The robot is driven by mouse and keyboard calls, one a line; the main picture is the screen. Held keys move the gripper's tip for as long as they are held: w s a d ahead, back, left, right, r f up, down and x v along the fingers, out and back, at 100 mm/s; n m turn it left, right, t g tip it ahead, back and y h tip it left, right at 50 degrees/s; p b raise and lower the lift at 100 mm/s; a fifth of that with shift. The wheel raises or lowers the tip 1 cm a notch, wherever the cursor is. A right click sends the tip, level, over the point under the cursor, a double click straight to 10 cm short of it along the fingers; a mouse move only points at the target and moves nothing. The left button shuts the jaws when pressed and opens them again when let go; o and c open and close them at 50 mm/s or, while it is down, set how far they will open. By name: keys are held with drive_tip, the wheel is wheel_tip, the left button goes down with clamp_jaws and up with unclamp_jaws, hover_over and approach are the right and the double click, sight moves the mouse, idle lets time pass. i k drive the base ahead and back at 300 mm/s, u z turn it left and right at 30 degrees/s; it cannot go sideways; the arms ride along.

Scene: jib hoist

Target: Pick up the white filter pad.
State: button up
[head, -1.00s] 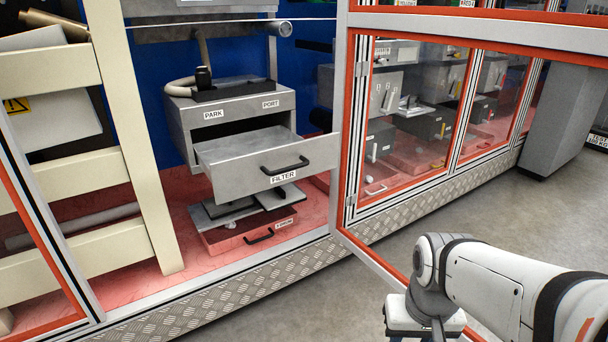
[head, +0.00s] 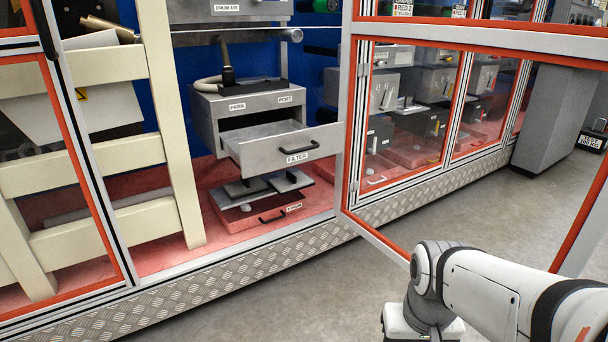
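I cannot make out a white filter pad for certain. The grey drawer labelled FILTER (head: 262,157) is pulled out of the grey cabinet (head: 205,121). The visible part of its inside looks bare grey, and its front hides some of the floor. Below it, a lower unit (head: 238,222) with a black handle holds dark blocks and a small white round piece (head: 246,207), which I cannot identify. My white arm comes in at the lower right, well apart from the drawer. The fingers of my gripper are not in view.
An open, red-edged clear door (head: 347,190) stands right of the drawer, between it and my arm. Cream rails (head: 176,150) stand to the left. A checker-plate sill (head: 230,288) runs along the front. The grey floor is clear.

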sight(290, 182)
drive_tip(key=i, duration=1)
drive_tip(key=u, duration=0.05)
